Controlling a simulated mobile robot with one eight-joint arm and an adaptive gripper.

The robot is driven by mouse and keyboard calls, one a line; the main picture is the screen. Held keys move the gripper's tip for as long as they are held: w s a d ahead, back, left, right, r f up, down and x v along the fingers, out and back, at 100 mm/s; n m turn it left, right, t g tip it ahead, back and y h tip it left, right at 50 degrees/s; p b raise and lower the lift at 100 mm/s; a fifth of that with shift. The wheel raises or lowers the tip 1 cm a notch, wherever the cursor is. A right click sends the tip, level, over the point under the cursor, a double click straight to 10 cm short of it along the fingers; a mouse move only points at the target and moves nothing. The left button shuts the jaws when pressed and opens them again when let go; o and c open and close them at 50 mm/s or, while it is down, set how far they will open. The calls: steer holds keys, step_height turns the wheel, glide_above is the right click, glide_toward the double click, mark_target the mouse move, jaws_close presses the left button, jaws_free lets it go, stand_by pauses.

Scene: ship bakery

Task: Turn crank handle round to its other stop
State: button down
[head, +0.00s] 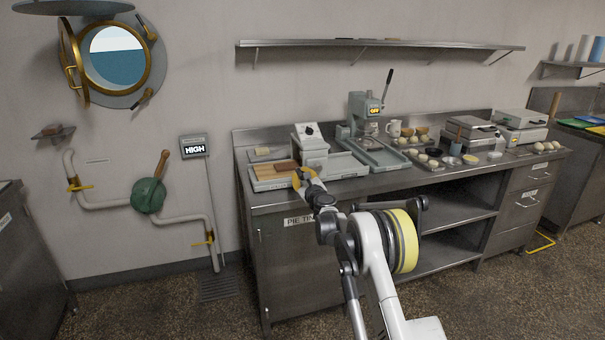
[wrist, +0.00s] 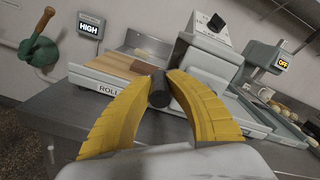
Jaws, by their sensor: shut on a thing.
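The dark cylindrical grip of the crank handle (wrist: 159,91) sits between the two yellow fingers of my gripper (wrist: 160,82), and the fingers are shut on it. In the head view my gripper (head: 302,178) is at the front left of the counter, just before the pale machine (head: 311,150) with a dial on top. That machine also shows behind the fingers in the wrist view (wrist: 210,58). A label beginning "ROLL" is on the front edge beside the left finger. The crank's arm and pivot are hidden by the fingers, so its angle cannot be told.
A wooden board (head: 271,170) lies on the tray left of the machine. A grey press (head: 362,113) reading "OFF" stands to the right, with several bowls and dough pieces beyond. A green wall pump (head: 149,196) and a "HIGH" display (head: 194,147) are on the left wall.

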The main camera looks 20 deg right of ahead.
steer(key=shift+f+n, duration=0.85)
steer(key=shift+n, duration=0.15)
steer(key=shift+d+f+b, duration=0.2)
steer(key=shift+f+b, duration=0.4)
steer(key=shift+f, duration=0.25)
steer(key=shift+d+f+b, duration=0.3)
steer(key=shift+d+f, duration=0.1)
steer(key=shift+f, duration=0.35)
steer(key=c, duration=1.3)
jaws_free()
steer(key=shift+w+f, duration=0.1)
steer(key=shift+o, duration=0.2)
steer(key=s, duration=1.2)
steer(key=shift+d, duration=0.3)
